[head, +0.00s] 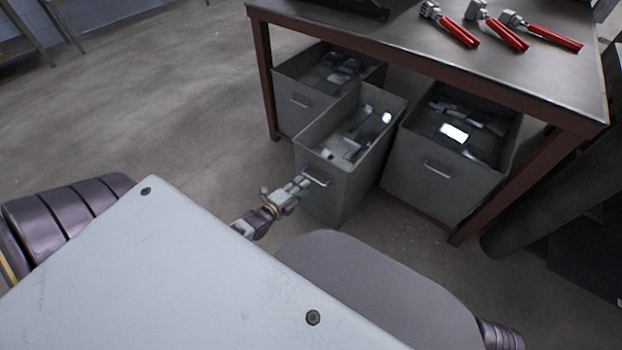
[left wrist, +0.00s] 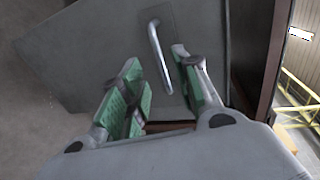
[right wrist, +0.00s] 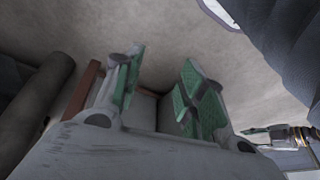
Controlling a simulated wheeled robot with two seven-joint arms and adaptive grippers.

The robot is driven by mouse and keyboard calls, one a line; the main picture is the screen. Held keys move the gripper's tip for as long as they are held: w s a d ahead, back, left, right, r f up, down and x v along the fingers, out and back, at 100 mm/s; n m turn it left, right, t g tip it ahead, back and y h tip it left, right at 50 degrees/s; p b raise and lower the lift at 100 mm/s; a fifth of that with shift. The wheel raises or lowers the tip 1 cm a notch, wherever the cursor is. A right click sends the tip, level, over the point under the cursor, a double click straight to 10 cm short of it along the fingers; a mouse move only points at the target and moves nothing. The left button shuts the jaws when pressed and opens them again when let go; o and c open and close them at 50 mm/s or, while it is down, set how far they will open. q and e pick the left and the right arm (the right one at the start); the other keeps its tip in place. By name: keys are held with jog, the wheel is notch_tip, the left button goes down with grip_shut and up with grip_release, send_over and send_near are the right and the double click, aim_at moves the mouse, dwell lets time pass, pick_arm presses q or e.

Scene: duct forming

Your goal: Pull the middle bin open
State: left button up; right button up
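The middle bin (head: 345,180) is a grey metal box with loose parts inside. It stands out in front of the two side bins, partly beyond the table edge. Its bar handle (head: 316,180) is on the front face. My left gripper (head: 301,184) is at this front, close to the handle. In the left wrist view the fingers (left wrist: 158,78) are spread, with the lower end of the handle (left wrist: 155,48) between their tips; no finger clearly presses on it. My right gripper (right wrist: 160,75) is open and empty near the floor; it is hidden in the head view.
The left bin (head: 296,103) and right bin (head: 440,182) stand under the brown-framed table (head: 420,62). Several red-handled tools (head: 500,34) lie on top. A dark cylinder (head: 520,225) is right of the table. The floor (head: 170,110) to the left is clear.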

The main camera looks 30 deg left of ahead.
aim_at(311, 177)
pick_arm(q)
jog(key=shift+b+x, duration=1.2)
jog(key=shift+x, duration=2.35)
pick_arm(e)
jog(key=shift+t+y, duration=0.4)
jog(key=shift+w+a+f, duration=0.1)
jog(key=shift+a+f, duration=0.2)
jog(key=shift+f, duration=0.35)
jog(key=shift+w+a+f, duration=0.15)
jog(key=shift+a+f, duration=0.1)
jog(key=shift+f, duration=0.35)
jog(key=shift+w+a+f, duration=0.1)
jog(key=shift+a+f, duration=0.2)
jog(key=shift+f, duration=0.35)
pick_arm(q)
jog(key=c, duration=0.7)
grip_shut()
pick_arm(e)
jog(key=shift+s+d, duration=0.1)
